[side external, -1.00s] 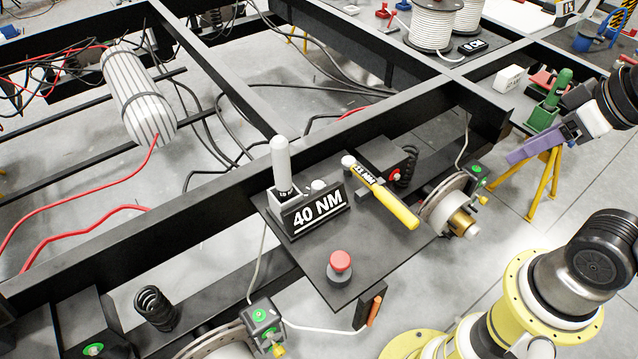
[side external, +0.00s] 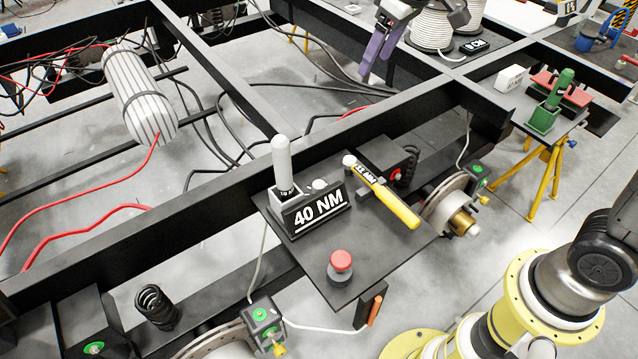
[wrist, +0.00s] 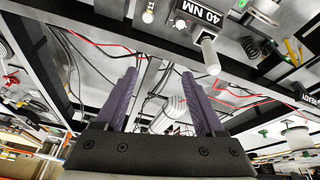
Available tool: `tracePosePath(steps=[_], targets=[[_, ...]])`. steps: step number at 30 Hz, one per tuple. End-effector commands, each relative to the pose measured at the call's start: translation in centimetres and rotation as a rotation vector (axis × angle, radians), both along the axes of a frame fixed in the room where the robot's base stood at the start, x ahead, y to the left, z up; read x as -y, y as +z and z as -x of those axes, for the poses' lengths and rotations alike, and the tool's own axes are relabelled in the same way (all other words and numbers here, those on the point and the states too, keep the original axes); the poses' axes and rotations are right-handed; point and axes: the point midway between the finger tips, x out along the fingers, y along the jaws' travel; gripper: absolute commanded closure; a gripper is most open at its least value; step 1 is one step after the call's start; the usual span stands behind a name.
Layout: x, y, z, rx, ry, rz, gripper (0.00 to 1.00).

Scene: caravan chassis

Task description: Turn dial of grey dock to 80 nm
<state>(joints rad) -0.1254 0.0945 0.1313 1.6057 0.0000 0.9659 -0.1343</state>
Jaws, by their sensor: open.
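The grey dock (side external: 284,208) stands on the black shelf plate of the chassis in the side view. Its sign (side external: 319,208) reads 40 NM, and the sign also shows at the top of the wrist view (wrist: 200,12). A light grey rounded handle (side external: 282,160) stands upright in the dock. A small whitish knob (side external: 319,185), apparently the dial, sits behind the sign, partly hidden by it. My gripper (side external: 377,66) is open and empty, with purple fingers. It is high, well behind and right of the dock in the side view, touching nothing. Both fingers show in the wrist view (wrist: 158,74).
A yellow-handled wrench (side external: 388,204) lies right of the dock. A red button (side external: 340,262) is at the shelf's front. Black chassis beams (side external: 215,196) run beside the dock. A green tool in a green holder (side external: 552,105) stands on the right table. White cable spools (side external: 432,28) are at the back.

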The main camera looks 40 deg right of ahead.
Motion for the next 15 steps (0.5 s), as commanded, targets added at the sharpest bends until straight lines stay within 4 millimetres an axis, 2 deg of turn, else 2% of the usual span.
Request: tracePosePath(steps=[1, 3, 7, 12, 15], targets=[[-0.9, -2.0, -1.9, -0.034, 0.017, 0.006, 0.29], [-2.0, -4.7, -4.0, -0.074, 0.038, 0.013, 0.29], [-4.1, -10.3, -7.1, -0.151, 0.073, 0.028, 0.29], [-6.2, -17.6, -8.5, -0.251, 0.106, 0.047, 0.29], [-6.9, -20.6, -8.1, -0.301, 0.12, 0.057, 0.29]])
